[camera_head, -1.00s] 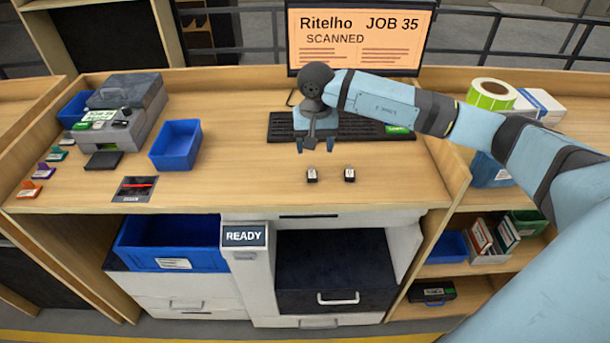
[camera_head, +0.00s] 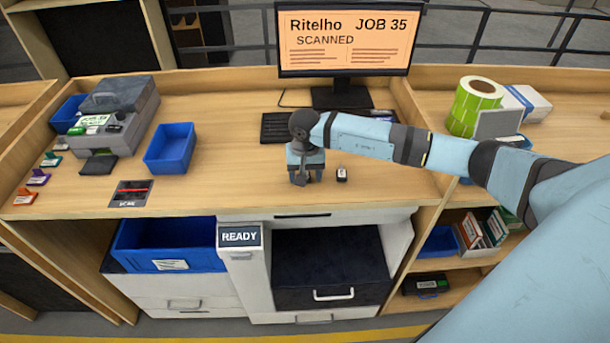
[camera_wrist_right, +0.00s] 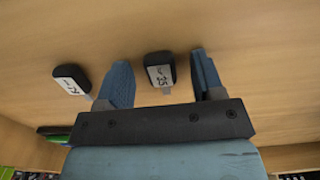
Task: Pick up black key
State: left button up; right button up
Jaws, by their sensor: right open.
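A black key (camera_wrist_right: 160,69) with a white tag that seems to read 35 lies on the wooden desk, between and just beyond the spread fingertips of my right gripper in the right wrist view. A second black key (camera_wrist_right: 71,77) with a white tag lies left of the fingers there; it also shows just right of the gripper in the head view (camera_head: 341,174). My right gripper (camera_head: 305,182) is open, pointing down low over the desk, and hides the first key in the head view. I cannot tell whether it touches the desk. My left gripper is out of view.
A monitor (camera_head: 343,42) reading "JOB 35 SCANNED" and a keyboard (camera_head: 275,127) stand behind the gripper. A blue bin (camera_head: 170,148), a grey box device (camera_head: 118,110) and a dark scan pad (camera_head: 131,194) are on the left. The desk around the keys is clear.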

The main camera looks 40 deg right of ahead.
jog(key=c, duration=1)
notch_tip(320, 180, up, 20)
jog(key=b, duration=0.3)
